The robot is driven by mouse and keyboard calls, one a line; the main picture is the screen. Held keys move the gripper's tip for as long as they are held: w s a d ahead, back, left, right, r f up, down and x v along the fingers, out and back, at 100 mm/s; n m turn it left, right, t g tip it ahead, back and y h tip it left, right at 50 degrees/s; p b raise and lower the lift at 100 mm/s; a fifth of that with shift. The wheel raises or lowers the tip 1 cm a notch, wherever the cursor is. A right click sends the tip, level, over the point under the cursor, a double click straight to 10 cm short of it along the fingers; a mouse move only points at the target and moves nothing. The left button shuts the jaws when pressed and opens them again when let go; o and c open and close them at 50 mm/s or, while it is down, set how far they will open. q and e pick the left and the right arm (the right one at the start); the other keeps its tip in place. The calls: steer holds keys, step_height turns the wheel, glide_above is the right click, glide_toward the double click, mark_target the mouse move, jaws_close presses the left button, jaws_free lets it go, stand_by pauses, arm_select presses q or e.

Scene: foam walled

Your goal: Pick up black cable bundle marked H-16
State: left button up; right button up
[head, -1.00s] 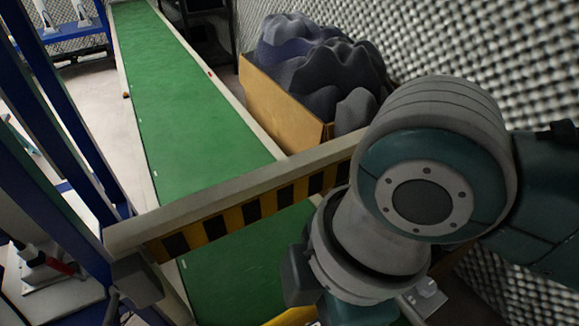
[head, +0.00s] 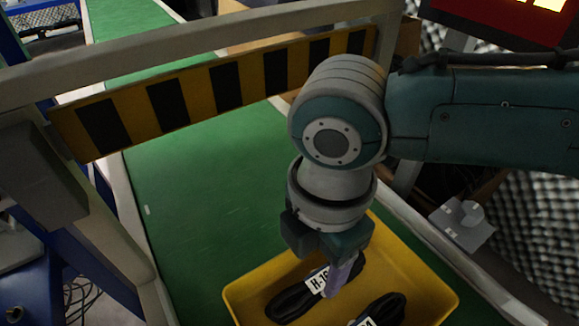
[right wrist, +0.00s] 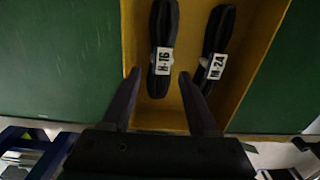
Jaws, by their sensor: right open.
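The black cable bundle with the white H-16 label lies in a yellow tray (head: 447,299); the bundle (head: 289,303) is partly covered by my right gripper in the head view. My right gripper (head: 343,277) points down over the tray. In the right wrist view its two fingers (right wrist: 158,75) are spread, and the near part of the H-16 bundle (right wrist: 163,25) shows between them. I cannot tell whether they touch it. A second black bundle, marked M-24 in the right wrist view (right wrist: 218,30), lies to the right of it. My left gripper is not in view.
The tray stands on a green conveyor belt (head: 190,200). A yellow-and-black striped barrier beam (head: 195,95) crosses above the belt behind my right arm. A small grey box (head: 462,222) is at the belt's right side. The belt left of the tray is clear.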

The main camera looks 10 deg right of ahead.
mark_target(314, 282)
steer(key=f+b, duration=0.1)
steer(key=f, duration=0.1)
steer(key=f+b, duration=0.2)
steer(key=f, duration=0.1)
steer(key=shift+s+a, duration=0.1)
steer(key=shift+s, duration=0.1)
jaws_close()
steer(key=shift+r, duration=0.1)
